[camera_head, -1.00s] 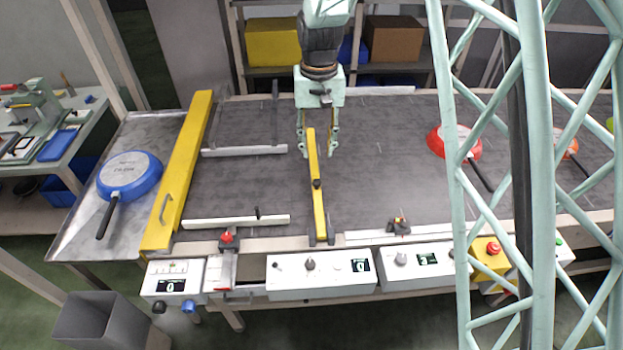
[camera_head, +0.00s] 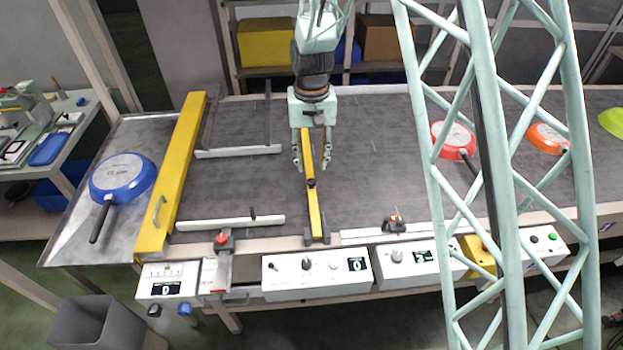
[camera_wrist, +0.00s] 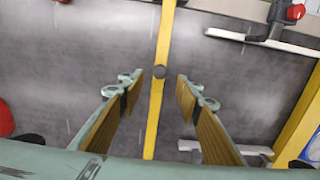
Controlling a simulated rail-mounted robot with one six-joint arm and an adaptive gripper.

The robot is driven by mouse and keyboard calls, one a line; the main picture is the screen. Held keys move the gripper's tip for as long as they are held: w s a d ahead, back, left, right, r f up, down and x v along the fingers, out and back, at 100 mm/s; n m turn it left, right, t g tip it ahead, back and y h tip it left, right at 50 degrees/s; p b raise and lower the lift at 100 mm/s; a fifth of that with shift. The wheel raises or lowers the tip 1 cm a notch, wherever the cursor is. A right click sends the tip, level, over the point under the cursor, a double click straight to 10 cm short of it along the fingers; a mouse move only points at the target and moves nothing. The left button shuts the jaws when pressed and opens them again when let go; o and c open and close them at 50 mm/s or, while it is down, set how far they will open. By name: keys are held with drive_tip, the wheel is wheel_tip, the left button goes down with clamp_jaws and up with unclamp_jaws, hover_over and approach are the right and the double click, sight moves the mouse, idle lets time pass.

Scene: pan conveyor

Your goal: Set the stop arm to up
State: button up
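The stop arm is a yellow bar (camera_head: 314,208) with a dark knob partway along it. It lies across the dark belt from a pivot at the front rail, and its far end is partly hidden under my gripper (camera_head: 310,168). In the wrist view the bar (camera_wrist: 165,40) runs between my two fingers, with the knob (camera_wrist: 158,72) level with the fingertips. My gripper (camera_wrist: 159,80) is open, one finger on each side of the bar, with visible gaps on both sides. The height of the fingers over the bar is hard to tell.
A yellow gantry (camera_head: 178,180) crosses the belt at left, with a blue pan (camera_head: 123,176) beyond it. White guide rails (camera_head: 238,151) lie left of the bar. Red (camera_head: 453,138) and orange (camera_head: 546,138) pans are at right. Control boxes (camera_head: 315,274) line the front.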

sight(311, 181)
drive_tip(key=shift+f, duration=3.75)
clamp_jaws()
